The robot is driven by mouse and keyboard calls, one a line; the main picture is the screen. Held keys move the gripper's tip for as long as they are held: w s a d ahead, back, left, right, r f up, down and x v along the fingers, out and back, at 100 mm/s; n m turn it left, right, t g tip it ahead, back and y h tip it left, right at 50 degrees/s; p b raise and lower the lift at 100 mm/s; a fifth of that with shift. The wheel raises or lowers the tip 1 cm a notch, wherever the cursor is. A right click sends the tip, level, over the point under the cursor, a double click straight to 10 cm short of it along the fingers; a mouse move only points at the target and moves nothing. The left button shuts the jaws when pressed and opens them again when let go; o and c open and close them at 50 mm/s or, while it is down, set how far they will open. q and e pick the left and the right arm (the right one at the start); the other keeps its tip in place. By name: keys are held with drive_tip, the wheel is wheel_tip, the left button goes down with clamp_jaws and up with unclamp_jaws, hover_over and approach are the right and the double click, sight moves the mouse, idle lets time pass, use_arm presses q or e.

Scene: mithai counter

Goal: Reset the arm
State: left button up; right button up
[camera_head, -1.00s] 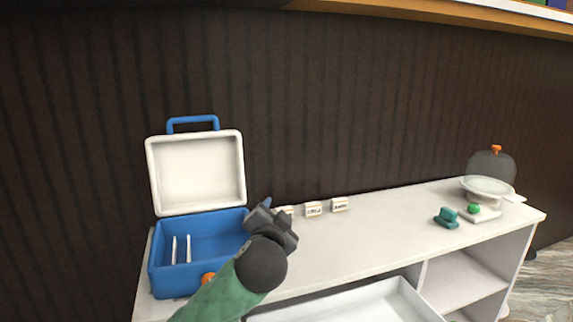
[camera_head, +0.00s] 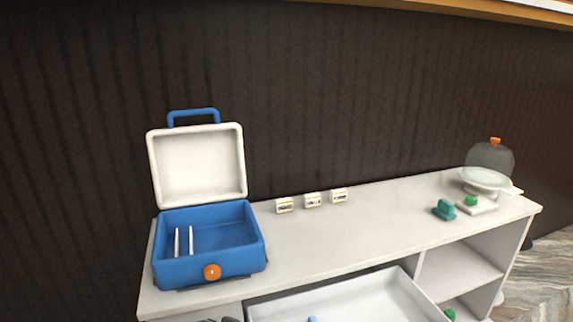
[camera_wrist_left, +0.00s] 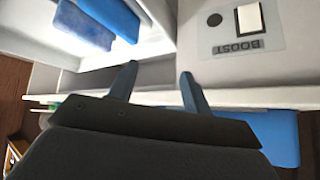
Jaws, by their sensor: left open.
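My left gripper (camera_wrist_left: 157,78) shows in the left wrist view with its two blue-grey fingers spread and nothing between them. In the head view only a dark piece, probably part of it, shows at the bottom edge below the blue box. The blue box (camera_head: 210,268) stands on the counter's left end with its white-lined lid (camera_head: 198,165) open. My right gripper is in neither view.
The white counter (camera_head: 370,220) carries several small items: three label blocks, a teal object (camera_head: 444,210), and a plate near a clear dome (camera_head: 491,158). An open white drawer (camera_head: 365,300) juts out below. The wrist view shows a panel (camera_wrist_left: 285,45) marked BOOST.

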use_arm(q)
drive_tip(key=s+a+f+n+g+p, duration=0.1)
drive_tip(key=s+f+g, duration=0.2)
drive_tip(key=s+f, duration=0.5)
drive_tip(key=s+a+f+n+g+p, duration=0.1)
drive_tip(key=s+f+g, duration=0.2)
drive_tip(key=s+f, duration=0.6)
drive_tip(key=s, duration=0.7)
drive_tip(key=shift+s+a, duration=0.15)
drive_tip(key=shift+s, duration=0.1)
